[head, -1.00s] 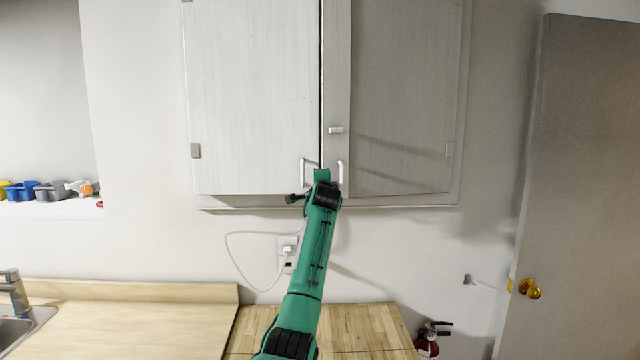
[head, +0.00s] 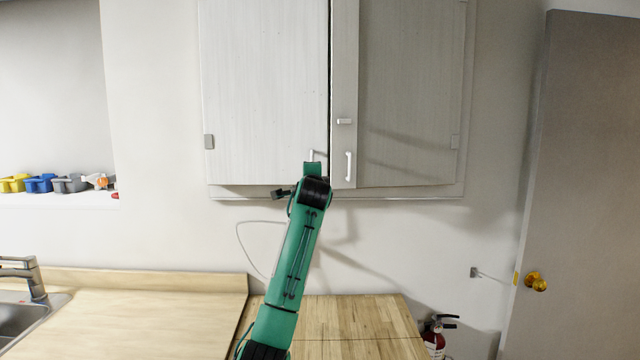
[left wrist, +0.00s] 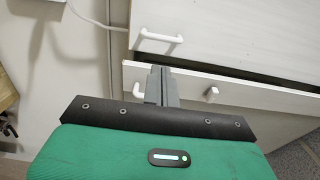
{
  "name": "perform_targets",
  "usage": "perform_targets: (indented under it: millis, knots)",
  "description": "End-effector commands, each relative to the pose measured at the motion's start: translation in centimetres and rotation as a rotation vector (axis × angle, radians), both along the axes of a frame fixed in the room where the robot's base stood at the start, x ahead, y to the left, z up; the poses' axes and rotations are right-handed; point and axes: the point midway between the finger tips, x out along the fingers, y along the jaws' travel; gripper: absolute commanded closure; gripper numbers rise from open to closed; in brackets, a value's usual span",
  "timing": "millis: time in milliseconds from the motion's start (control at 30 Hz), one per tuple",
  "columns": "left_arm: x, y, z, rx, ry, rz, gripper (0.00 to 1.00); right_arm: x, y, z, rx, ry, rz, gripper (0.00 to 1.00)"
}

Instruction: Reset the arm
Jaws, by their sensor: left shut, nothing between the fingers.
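My left arm, green and black, rises from the bottom of the head view. Its left gripper (head: 313,172) is in front of the lower edge of a pale wall cabinet, beside the two door handles. The fingers are hardly visible there. In the left wrist view the gripper (left wrist: 161,84) shows its dark fingers together and empty, pointing at the cabinet doors. The left door (head: 265,95) and its handle (left wrist: 160,38) are beside the right door's handle (head: 348,166). I cannot tell whether the fingers touch a door. The right gripper is out of view.
A dark gap runs between the cabinet doors. Below are a wooden counter (head: 150,315), a butcher-block top (head: 365,318) and a tap (head: 32,272). A fire extinguisher (head: 434,340) and a grey door (head: 580,180) are at right. Bare wall lies beside the cabinet.

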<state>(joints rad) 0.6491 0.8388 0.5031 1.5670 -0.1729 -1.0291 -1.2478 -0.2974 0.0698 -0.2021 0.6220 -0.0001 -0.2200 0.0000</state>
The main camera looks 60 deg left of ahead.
Motion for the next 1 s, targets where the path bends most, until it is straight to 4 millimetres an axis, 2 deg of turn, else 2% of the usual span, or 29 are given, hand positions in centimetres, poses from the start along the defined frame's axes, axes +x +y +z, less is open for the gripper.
perform_targets:
  millis: [133,367,467,567,667,700,767,900,1000]
  knots:
    - [-0.6,-0.3,0.0,0.000,0.001,0.000,1.00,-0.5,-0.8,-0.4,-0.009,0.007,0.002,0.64]
    - [-0.6,-0.4,0.0,0.000,0.001,-0.001,1.00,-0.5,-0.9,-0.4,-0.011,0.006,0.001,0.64]
    - [0.3,-1.3,-1.3,-0.012,0.010,-0.017,1.00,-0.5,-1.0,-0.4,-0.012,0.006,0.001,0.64]
    - [2.3,-3.8,-4.6,-0.047,0.025,-0.056,1.00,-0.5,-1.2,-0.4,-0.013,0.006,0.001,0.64]
    - [4.8,-7.9,-9.8,-0.109,0.046,-0.114,1.00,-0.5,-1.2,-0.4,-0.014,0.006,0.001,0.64]
    - [5.6,-9.7,-12.2,-0.140,0.056,-0.138,1.00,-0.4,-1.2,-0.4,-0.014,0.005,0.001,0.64]
    - [6.5,-12.6,-15.8,-0.191,0.067,-0.171,1.00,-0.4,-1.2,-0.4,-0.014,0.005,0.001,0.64]
    - [7.2,-19.4,-24.2,-0.324,0.098,-0.236,1.00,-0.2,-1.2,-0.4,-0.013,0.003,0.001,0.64]
    - [6.5,-24.4,-30.0,-0.432,0.121,-0.270,1.00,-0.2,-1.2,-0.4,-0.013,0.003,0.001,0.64]
